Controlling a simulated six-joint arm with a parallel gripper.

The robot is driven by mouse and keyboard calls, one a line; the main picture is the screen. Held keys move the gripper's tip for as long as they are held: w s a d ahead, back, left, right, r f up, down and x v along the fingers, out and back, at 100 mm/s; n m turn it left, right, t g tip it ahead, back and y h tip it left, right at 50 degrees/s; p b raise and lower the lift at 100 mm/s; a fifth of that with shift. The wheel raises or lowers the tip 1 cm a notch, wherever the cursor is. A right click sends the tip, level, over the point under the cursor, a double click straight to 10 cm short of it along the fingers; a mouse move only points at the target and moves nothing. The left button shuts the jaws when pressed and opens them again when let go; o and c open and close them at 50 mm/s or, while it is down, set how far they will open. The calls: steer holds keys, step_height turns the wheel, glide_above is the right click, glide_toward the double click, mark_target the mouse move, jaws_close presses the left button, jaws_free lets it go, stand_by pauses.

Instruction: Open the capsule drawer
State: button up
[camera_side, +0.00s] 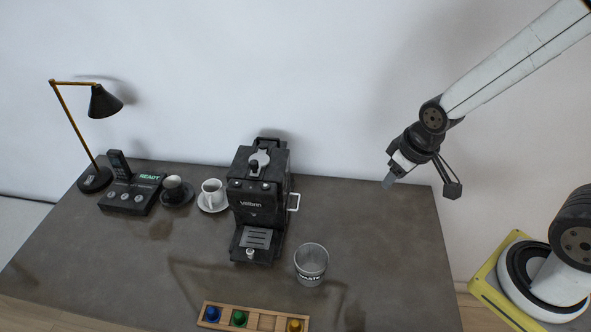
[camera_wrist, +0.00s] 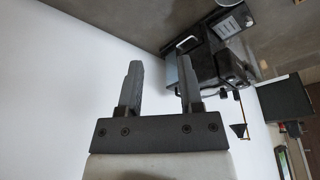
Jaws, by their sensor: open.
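A black coffee machine (camera_side: 261,190) marked "Vertinn" stands near the middle of the table. A pale bar handle (camera_side: 295,202) sticks out from its right side. In the wrist view the machine (camera_wrist: 205,68) is at upper right, with the handle (camera_wrist: 187,43) on its near side. No pulled-out drawer shows. My gripper (camera_side: 389,183) hangs in the air to the right of the machine, well apart from the handle. In the wrist view my gripper (camera_wrist: 161,78) has its two fingers spread with nothing between them.
A wooden tray (camera_side: 267,322) with blue, green and yellow capsules lies at the front edge. A mesh waste cup (camera_side: 311,264) stands right of the machine's front. Two cups on saucers, a phone (camera_side: 130,190) and a lamp (camera_side: 100,102) are at left. The table's right part is clear.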

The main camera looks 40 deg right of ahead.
steer(key=w+a+f+n+t, duration=0.25)
steer(key=w+f+n, duration=0.2)
steer(key=w, duration=0.35)
steer(key=w+a+f+n+t, duration=0.2)
steer(key=w+f+n+t, duration=0.2)
steer(key=w+f, duration=0.3)
steer(key=f+n+t, duration=0.2)
steer(key=f+n, duration=0.1)
steer(key=a+f+n+t, duration=0.1)
steer(key=f+n, duration=0.1)
steer(key=f, duration=0.2)
steer(key=f+n+t, duration=0.2)
steer(key=f+n, duration=0.1)
steer(key=shift+w+a+f+n+t, duration=0.2)
steer(key=shift+w+a+n+t, duration=0.15)
steer(key=shift+w, duration=0.05)
steer(key=shift+s+f+n+t, duration=0.5)
steer(key=shift+s+f+n, duration=0.15)
steer(key=shift+n, duration=0.15)
steer(key=shift+w, duration=0.1)
steer(key=shift+w+f, duration=0.15)
steer(key=shift+w, duration=1.1)
steer(key=shift+w+f, duration=0.2)
steer(key=shift+w, duration=1.1)
steer(key=shift+w+f, duration=0.15)
steer(key=shift+w, duration=1.1)
jaws_close()
